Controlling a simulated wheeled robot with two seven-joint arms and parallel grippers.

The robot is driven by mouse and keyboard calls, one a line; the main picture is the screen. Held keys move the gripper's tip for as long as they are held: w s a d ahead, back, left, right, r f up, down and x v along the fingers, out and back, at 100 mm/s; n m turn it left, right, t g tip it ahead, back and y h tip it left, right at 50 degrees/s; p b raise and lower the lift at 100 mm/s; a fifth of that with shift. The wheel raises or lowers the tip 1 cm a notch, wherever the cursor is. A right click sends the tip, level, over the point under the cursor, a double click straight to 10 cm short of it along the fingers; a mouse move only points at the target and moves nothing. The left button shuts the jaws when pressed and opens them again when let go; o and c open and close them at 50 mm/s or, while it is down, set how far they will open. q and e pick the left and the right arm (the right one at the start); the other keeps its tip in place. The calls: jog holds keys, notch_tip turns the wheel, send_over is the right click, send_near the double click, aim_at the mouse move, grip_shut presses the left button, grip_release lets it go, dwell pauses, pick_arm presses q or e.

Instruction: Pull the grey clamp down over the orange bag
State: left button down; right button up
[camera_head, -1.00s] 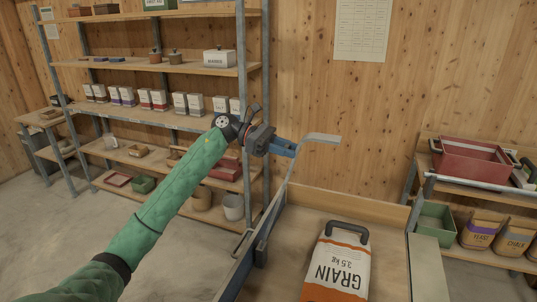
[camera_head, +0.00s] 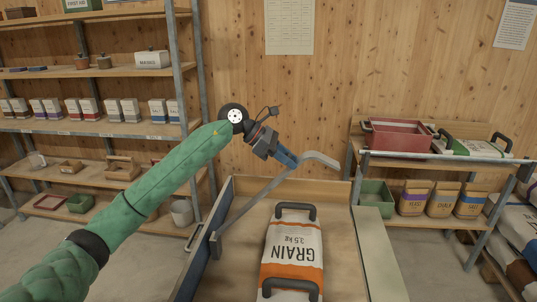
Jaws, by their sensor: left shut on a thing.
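The grey clamp (camera_head: 250,207) is a bent bar that rises from the left wall of the wooden bin (camera_head: 346,238) and ends in a flat, bent tip (camera_head: 322,160). My left gripper (camera_head: 287,158) is shut on the bar near this tip, with its blue fingers around it. The orange bag (camera_head: 290,268), white with an orange band and marked GRAIN 3.5 kg, lies in the bin with dark handles at both ends. The clamp is raised above and beyond the bag, apart from it. My right gripper is not in view.
Shelves (camera_head: 95,129) with small cartons stand at the left. A rack (camera_head: 430,162) at the right holds a red crate (camera_head: 397,135), a green bin (camera_head: 376,197) and paper bags (camera_head: 443,199). A wooden wall (camera_head: 235,60) closes the back.

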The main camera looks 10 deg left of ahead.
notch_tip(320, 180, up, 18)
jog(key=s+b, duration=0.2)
jog(key=b, duration=0.2)
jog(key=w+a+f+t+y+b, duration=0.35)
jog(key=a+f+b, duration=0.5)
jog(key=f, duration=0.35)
pick_arm(q)
jog(key=d+f+y, duration=0.5)
jog(key=d+f, duration=0.3)
jog(key=f, duration=0.7)
jog(key=d+f+y+b, duration=0.1)
jog(key=d+f+y, duration=0.4)
jog(key=f, duration=1.1)
jog(key=d, duration=0.3)
jog(key=shift+w+d+g, duration=0.2)
jog(key=shift+w+g, duration=0.1)
jog(key=shift+w, duration=0.1)
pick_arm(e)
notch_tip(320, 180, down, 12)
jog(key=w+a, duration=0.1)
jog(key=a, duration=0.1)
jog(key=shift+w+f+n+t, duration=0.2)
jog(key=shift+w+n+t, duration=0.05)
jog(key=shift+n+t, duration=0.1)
